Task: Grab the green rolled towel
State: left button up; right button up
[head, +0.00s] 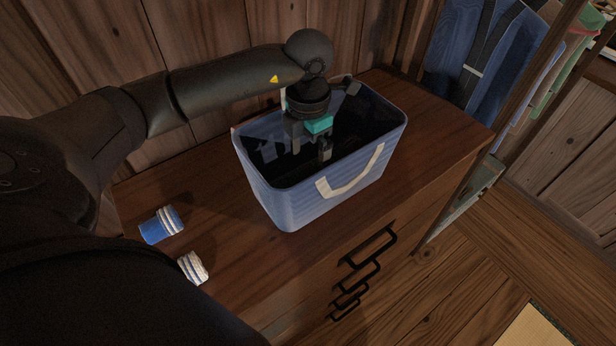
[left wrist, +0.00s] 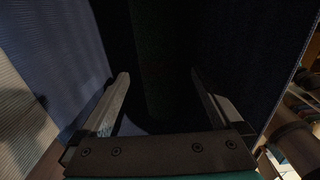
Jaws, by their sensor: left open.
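My left gripper (head: 311,149) is open and points down into the blue fabric basket (head: 300,205) on the wooden cabinet. The basket's inside is in deep shadow. In the left wrist view, the two fingers of my left gripper (left wrist: 158,85) are spread apart, with no object clearly held between them. A dark, faintly greenish shape (left wrist: 152,50) shows beyond the fingers; it is too dark to tell whether it is the green rolled towel. No green rolled towel can be made out in the head view. My right gripper is not in view.
The basket has a cream handle (head: 352,178). A blue roll (head: 157,228) with a pale end and a pale roll (head: 193,267) lie on the cabinet top (head: 235,250) at left. A wooden wall (head: 215,35) stands behind. Blue clothing (head: 470,50) hangs at right.

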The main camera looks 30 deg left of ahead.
aim_at(308, 170)
pick_arm(q)
notch_tip(308, 170, down, 7)
jog(key=shift+w+a+r, duration=0.1)
jog(key=shift+r, duration=0.1)
jog(key=c, duration=1.3)
